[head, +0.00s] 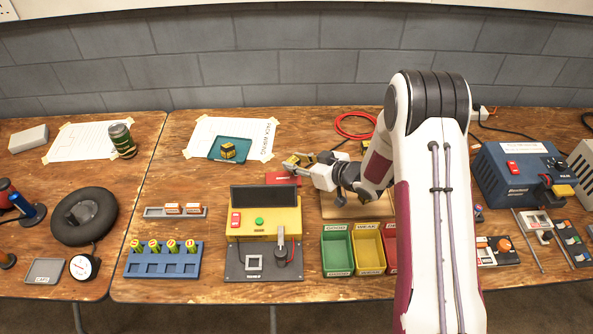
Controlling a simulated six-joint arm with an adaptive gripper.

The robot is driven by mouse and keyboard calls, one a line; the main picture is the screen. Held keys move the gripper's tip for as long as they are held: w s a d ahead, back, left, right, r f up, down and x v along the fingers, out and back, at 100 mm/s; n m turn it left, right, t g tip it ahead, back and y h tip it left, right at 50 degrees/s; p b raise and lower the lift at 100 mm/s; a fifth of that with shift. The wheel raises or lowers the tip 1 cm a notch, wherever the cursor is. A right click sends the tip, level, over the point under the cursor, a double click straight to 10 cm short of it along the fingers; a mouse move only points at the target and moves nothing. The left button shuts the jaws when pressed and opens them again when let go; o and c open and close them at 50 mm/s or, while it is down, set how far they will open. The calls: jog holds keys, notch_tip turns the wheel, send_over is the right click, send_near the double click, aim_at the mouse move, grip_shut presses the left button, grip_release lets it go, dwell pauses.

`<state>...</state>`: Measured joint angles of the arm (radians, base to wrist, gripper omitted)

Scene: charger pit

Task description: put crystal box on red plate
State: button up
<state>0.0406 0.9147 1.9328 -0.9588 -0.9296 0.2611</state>
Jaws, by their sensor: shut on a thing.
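My gripper (300,165) is at the back middle of the table in the head view, reaching left from the arm. It is shut on a small yellow and dark box (293,159), likely the crystal box, whose label is too small to read. The red plate (283,179) lies below and just in front of the gripper, partly hidden by it. The held box appears over or just behind the plate; I cannot tell its height or whether it touches.
A yellow tester with a dark screen (264,196) stands in front of the red plate. Green and yellow bins (337,252) are at front right, before a wooden board (329,208). A red cable ring (342,123) lies behind. Bare table lies between the teal plate and tester.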

jog(key=shift+f, duration=0.1)
jog(key=shift+f, duration=1.75)
jog(key=shift+f, duration=0.1)
jog(key=o, duration=0.9)
jog(key=v, duration=1.2)
